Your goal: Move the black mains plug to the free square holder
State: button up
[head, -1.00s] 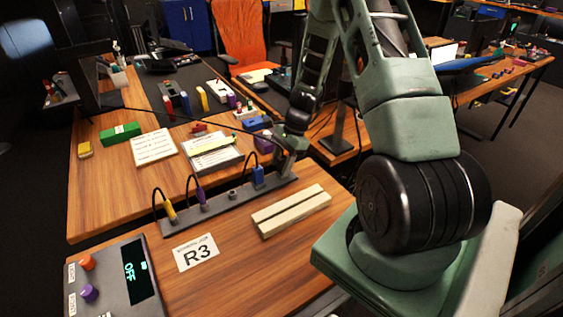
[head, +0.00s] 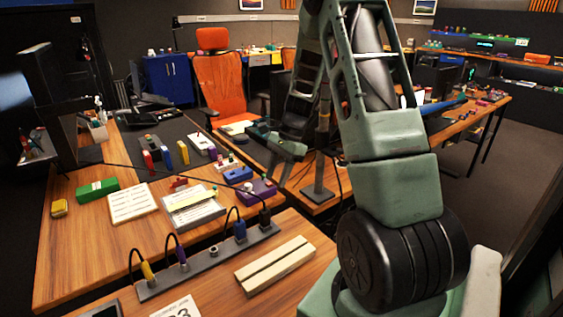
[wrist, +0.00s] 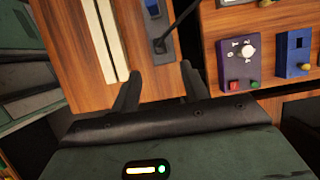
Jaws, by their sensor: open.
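The black mains plug (head: 265,215) stands at the far right end of a grey strip (head: 197,272) in the head view, with a cable arching from it. It also shows in the wrist view (wrist: 159,45), ahead of the fingers and apart from them. My gripper (wrist: 160,86) is open and empty, with its fingers towards that end of the strip. In the head view, my arm's end is above and behind the plug. One empty holder (head: 214,251) lies between the purple and blue plugs; its shape is too small to tell.
The strip also bears a yellow plug (head: 147,270), a purple plug (head: 182,256) and a blue plug (head: 240,230). A cream grooved block (head: 275,265) lies in front. A purple box (head: 257,190) and a notepad (head: 193,209) lie behind. Thin cables arch over the strip.

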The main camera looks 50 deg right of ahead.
jog(key=shift+v, duration=1.85)
jog(key=s+a+r+n+g+h, duration=0.15)
jog(key=a+n, duration=0.45)
jog(key=a, duration=0.7)
jog(key=a+r+n+g, duration=0.15)
jog(key=a+n, duration=0.45)
jog(key=a, duration=0.7)
jog(key=s+a+r+n+t+h, duration=0.1)
jog(key=s+a+n+h, duration=0.1)
jog(key=s+a+n, duration=1.3)
jog(key=s+n, duration=0.1)
jog(key=s, duration=0.2)
jog(key=shift+a+r+n+t, duration=0.25)
jog(key=shift+r+n+t, duration=0.05)
jog(key=shift+r+t, duration=0.1)
jog(key=shift+s, duration=0.1)
